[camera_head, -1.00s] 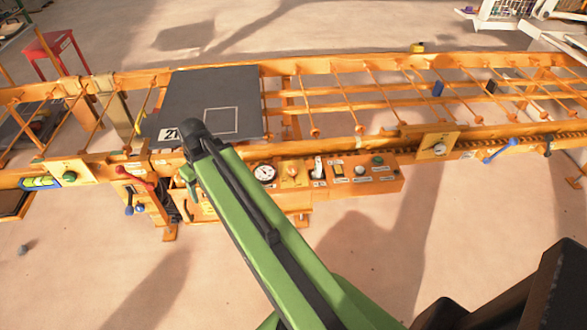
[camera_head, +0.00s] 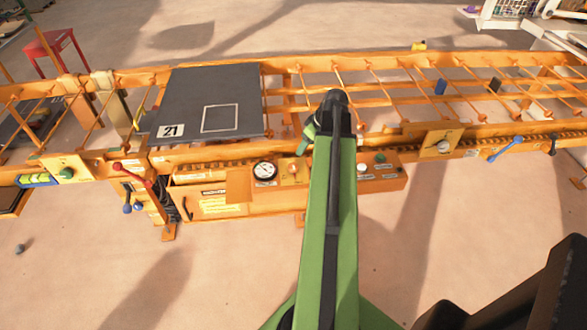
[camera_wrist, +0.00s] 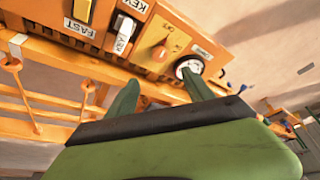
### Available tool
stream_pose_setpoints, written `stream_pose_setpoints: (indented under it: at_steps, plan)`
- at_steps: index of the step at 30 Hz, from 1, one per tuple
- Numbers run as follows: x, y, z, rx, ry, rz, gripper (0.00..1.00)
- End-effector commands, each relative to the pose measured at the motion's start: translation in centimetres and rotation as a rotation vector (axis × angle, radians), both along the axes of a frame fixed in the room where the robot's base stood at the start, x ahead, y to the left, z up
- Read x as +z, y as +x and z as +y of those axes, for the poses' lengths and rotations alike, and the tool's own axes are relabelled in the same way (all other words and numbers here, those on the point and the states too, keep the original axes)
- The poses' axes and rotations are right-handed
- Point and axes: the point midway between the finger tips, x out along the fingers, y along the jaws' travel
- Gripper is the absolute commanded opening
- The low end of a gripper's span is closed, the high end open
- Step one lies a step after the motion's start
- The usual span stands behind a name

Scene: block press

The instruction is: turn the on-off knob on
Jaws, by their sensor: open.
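The orange on-off knob (camera_head: 293,171) sits on the orange control panel of the press, just right of the round gauge (camera_head: 265,171). In the wrist view the knob (camera_wrist: 159,52) is on a yellow-orange plate with small lettering beside it. Its exact setting is too small to tell. My gripper (camera_wrist: 160,80) shows two green fingers, apart and empty, with the knob beyond the gap between them and not touched. In the head view my arm reaches over the panel just right of the knob and mostly hides the gripper.
A key switch (camera_wrist: 124,33) labelled KEY and a FAST control (camera_wrist: 81,10) stand beside the knob. A dark plate (camera_head: 185,95) marked 21 lies on the orange frame. The floor before the panel is clear.

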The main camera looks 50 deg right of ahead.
Motion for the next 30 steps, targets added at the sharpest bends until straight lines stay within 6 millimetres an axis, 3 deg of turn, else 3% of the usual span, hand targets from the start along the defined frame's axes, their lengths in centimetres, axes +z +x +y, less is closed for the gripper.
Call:
stream_pose_setpoints:
  at_steps: [1, 18, 22, 30]
  plan:
    - [-1.8, 0.4, 0.0, 0.0, 0.0, 0.0, 0.61]
    - [-13.4, 5.1, 0.4, -0.001, 0.001, 0.001, 0.61]
    - [-14.3, 5.7, 0.5, -0.001, 0.0, 0.0, 0.61]
    - [-14.1, 5.7, 0.5, -0.002, 0.001, 0.001, 0.61]
